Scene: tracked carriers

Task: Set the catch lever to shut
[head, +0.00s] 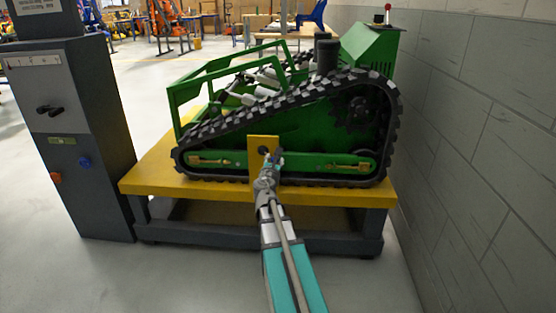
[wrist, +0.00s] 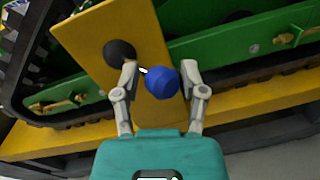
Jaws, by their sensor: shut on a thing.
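The catch lever has a round blue knob (wrist: 162,82) on a short light rod. The rod runs to a black hub (wrist: 120,52) on a yellow upright plate (wrist: 97,30). In the wrist view the knob lies to the lower right of the hub. My gripper (wrist: 165,78) has its two fingers on either side of the knob and is shut on it. In the head view my gripper (head: 270,168) is in front of the yellow plate (head: 257,145) and hides most of the lever.
A green tracked carrier (head: 290,125) stands on a yellow-topped platform (head: 150,178) behind the plate. A dark control cabinet (head: 95,150) stands at the left. A grey block wall (head: 470,130) closes the right side. Floor is clear in front.

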